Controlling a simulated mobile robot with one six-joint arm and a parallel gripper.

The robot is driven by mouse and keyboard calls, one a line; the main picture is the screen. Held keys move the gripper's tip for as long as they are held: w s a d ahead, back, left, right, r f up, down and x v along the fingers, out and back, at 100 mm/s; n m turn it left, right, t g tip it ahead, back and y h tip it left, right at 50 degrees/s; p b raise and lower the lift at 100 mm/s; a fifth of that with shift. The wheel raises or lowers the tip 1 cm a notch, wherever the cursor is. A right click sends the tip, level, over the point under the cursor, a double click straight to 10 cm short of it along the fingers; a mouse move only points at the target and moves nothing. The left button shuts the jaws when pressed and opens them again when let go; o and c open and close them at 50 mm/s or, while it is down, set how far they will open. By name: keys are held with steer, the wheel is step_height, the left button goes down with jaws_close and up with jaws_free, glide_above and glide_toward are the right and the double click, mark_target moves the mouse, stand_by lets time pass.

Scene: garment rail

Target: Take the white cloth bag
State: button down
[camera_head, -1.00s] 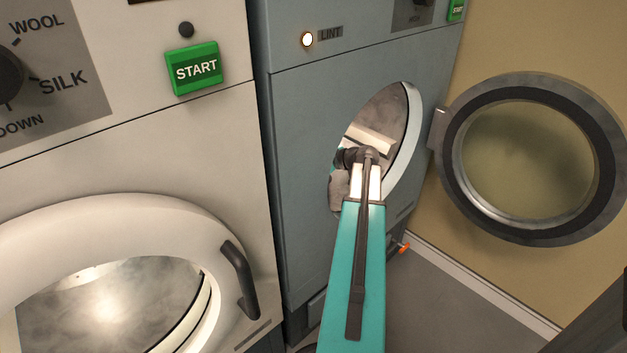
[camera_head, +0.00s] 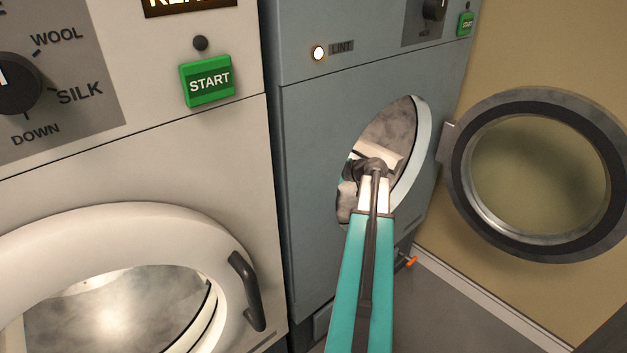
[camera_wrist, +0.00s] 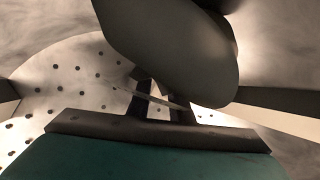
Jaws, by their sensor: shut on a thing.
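My arm reaches through the round opening of the blue-grey dryer (camera_head: 330,110) in the head view, and its end is hidden inside. In the wrist view, my gripper (camera_wrist: 160,98) shows as two dark fingers with a thin strip of material between them. A large, smooth, rounded shape (camera_wrist: 175,50) hangs over the fingers; it looks grey in shadow and appears to be the white cloth bag. My gripper is shut on it. Its far side and lower end cannot be made out.
The perforated drum wall (camera_wrist: 85,80) surrounds the gripper. The dryer's round door (camera_head: 540,175) stands open at the right, by the tan wall. A white machine (camera_head: 150,150) with a closed-looking round door and handle (camera_head: 246,290) stands at the left. Grey floor (camera_head: 450,315) is clear at the lower right.

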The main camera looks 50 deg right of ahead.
steer(key=shift+s+a+f, duration=0.1)
steer(key=shift+a+f, duration=0.05)
steer(key=shift+a, duration=0.05)
steer(key=shift+s+r+p, duration=0.1)
steer(key=shift+r+p, duration=0.3)
steer(key=shift+r, duration=0.15)
step_height(320, 180, up, 10)
steer(key=p, duration=0.3)
steer(key=s+a+p, duration=0.2)
steer(key=s, duration=1.7)
steer(key=shift+s+r, duration=0.2)
steer(key=shift+r, duration=0.05)
